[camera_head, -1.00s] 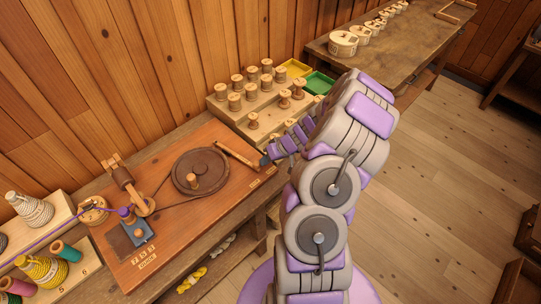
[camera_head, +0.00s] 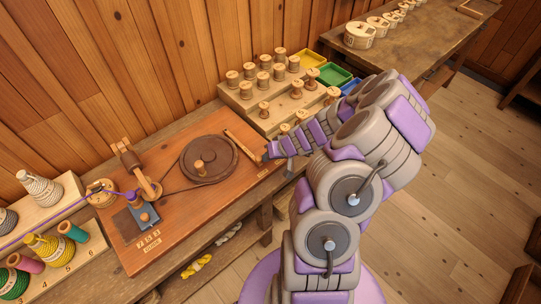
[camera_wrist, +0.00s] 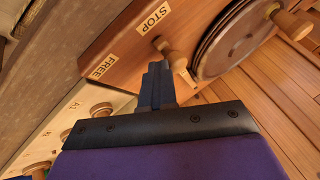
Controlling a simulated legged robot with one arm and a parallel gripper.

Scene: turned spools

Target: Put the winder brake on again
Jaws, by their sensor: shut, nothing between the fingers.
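The winder board (camera_head: 190,220) carries a dark round wheel (camera_head: 209,159) with a wooden knob. The brake lever (camera_head: 240,143) is a wooden bar beside the wheel, at the board's right end. In the wrist view the lever's round knob (camera_wrist: 162,44) is close to the STOP label (camera_wrist: 155,18). The FREE label (camera_wrist: 103,67) lies farther left along the same edge. My gripper (camera_wrist: 157,68) is shut and empty, its tips just beside the lever on the FREE side. I cannot tell whether they touch it. It also shows at the board's right end in the head view (camera_head: 267,152).
A stepped rack of wooden spools (camera_head: 285,100) stands behind my gripper, with yellow, green and blue trays (camera_head: 335,75) beyond. Thread cones (camera_head: 42,188) stand at the left.

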